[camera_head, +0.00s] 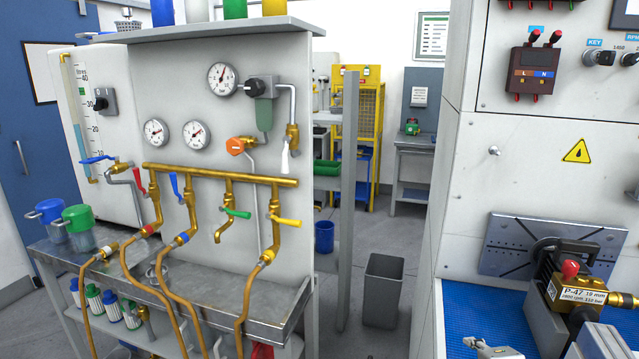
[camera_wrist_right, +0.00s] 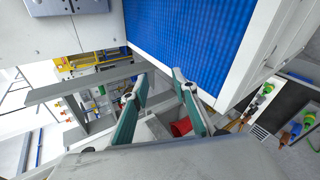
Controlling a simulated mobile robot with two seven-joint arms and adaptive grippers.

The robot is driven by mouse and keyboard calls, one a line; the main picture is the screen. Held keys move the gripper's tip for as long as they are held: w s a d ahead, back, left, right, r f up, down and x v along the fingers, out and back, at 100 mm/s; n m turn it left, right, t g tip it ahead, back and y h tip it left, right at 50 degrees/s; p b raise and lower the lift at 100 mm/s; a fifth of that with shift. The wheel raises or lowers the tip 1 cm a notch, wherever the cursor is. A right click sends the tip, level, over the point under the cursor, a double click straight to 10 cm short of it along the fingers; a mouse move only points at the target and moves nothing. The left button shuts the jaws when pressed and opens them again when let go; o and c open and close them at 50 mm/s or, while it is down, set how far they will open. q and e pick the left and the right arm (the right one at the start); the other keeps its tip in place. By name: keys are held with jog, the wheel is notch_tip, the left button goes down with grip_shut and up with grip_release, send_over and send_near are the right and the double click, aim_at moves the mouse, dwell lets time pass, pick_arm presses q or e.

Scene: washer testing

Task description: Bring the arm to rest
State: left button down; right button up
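My right gripper (camera_wrist_right: 161,80) shows in the right wrist view, with its two green-padded fingers apart. I see nothing held between them. Its fingertips point toward the near edge of a blue ribbed mat (camera_wrist_right: 185,35); I cannot tell the exact distance. In the head view, a small grey metal part (camera_head: 492,348) at the bottom edge is cut off, and I cannot tell whether it belongs to my arm. My left gripper is in neither view.
On the right bench, a gold pump (camera_head: 575,290) marked P-47 sits in front of a grey slotted plate (camera_head: 515,235) beside the blue mat (camera_head: 465,310). On the left stands a panel with brass pipes (camera_head: 220,173) and hanging hoses. A grey bin (camera_head: 382,290) stands on the floor between.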

jog(key=s+d+f+m+g+h, duration=0.1)
jog(key=s+f+m, duration=0.25)
jog(key=s, duration=0.45)
jog(key=s+d+f+m+g+h, duration=0.1)
jog(key=s+f+m+g, duration=0.1)
jog(key=s+m, duration=0.35)
jog(key=s+d+f+m+g+h, duration=0.1)
jog(key=s+d+f+m, duration=0.15)
jog(key=s, duration=0.65)
jog(key=a+f+m+t+y, duration=0.2)
jog(key=a+f+y, duration=0.4)
jog(key=a+f, duration=0.9)
notch_tip(320, 180, down, 2)
jog(key=shift+w+f+t+y, duration=0.1)
jog(key=shift+w+t+y, duration=0.3)
jog(key=shift+t, duration=0.3)
jog(key=shift+d+m, duration=0.1)
jog(key=shift+m, duration=0.15)
